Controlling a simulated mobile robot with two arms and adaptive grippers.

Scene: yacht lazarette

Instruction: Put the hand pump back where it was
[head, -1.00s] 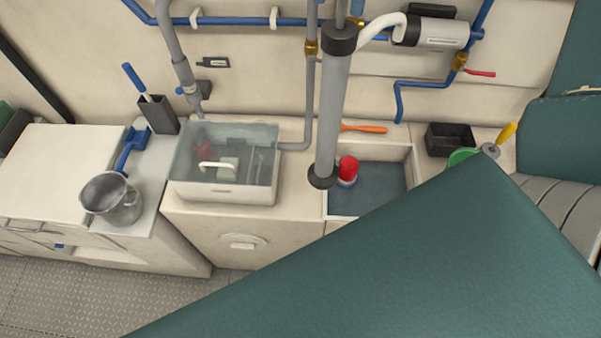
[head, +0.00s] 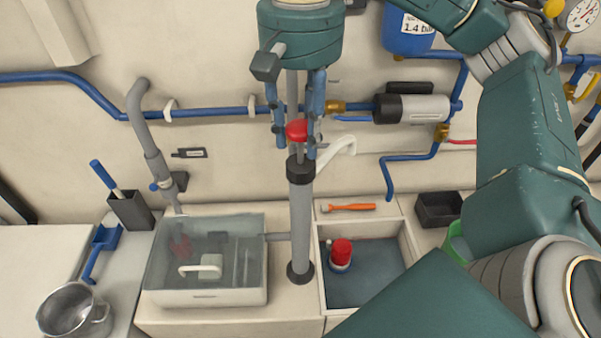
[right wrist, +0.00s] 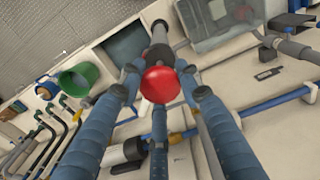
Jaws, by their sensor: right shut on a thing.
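The hand pump (head: 301,215) is a long grey tube with black ends, a white spout (head: 338,147) and a red knob (head: 297,130) on a rod at its top. It is upright, its lower end between the clear bin and the sink well; I cannot tell whether it touches the counter. My right gripper (head: 296,125) points down from above with its blue fingers shut around the pump's top, near the knob. In the right wrist view the red knob (right wrist: 161,85) sits between the fingers (right wrist: 158,95). My left gripper is not in view.
The clear lidded bin (head: 205,296) is left of the pump. The sink well (head: 375,285) at right holds a red-capped item (head: 341,252). An orange-handled tool (head: 348,207) and black tray (head: 438,209) lie behind. Blue pipes (head: 220,113) run along the wall.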

